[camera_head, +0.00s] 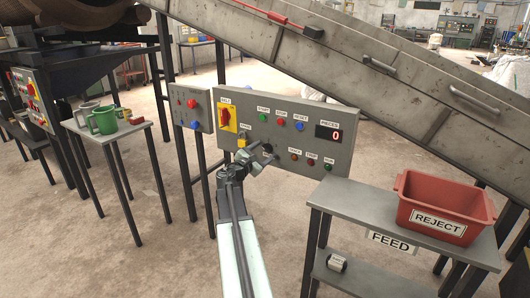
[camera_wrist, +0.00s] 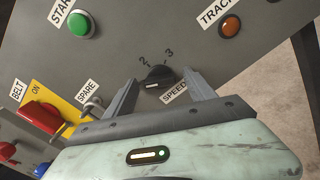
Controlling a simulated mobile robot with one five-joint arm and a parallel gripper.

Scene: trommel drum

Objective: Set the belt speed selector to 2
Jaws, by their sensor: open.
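The belt speed selector is a small black round knob (camera_wrist: 158,74) on a grey panel, above a SPEED label (camera_wrist: 174,92). The numerals 2 and 3 show above it; no 1 is visible. A pale mark shows on its lower part, but I cannot tell for sure which numeral it points to. My gripper (camera_wrist: 161,82) is open, its two fingers on either side of the knob without visibly closing on it. In the head view my gripper (camera_head: 252,158) is in front of the control panel (camera_head: 345,148), hiding part of the selector area.
Near the knob are a green START button (camera_wrist: 81,24), an orange lamp (camera_wrist: 230,26), a SPARE switch (camera_wrist: 93,104) and a red BELT switch (camera_wrist: 38,117). A feed table (camera_head: 345,197) with a red REJECT bin (camera_head: 442,195) stands right. A side table (camera_head: 103,135) holds mugs at left.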

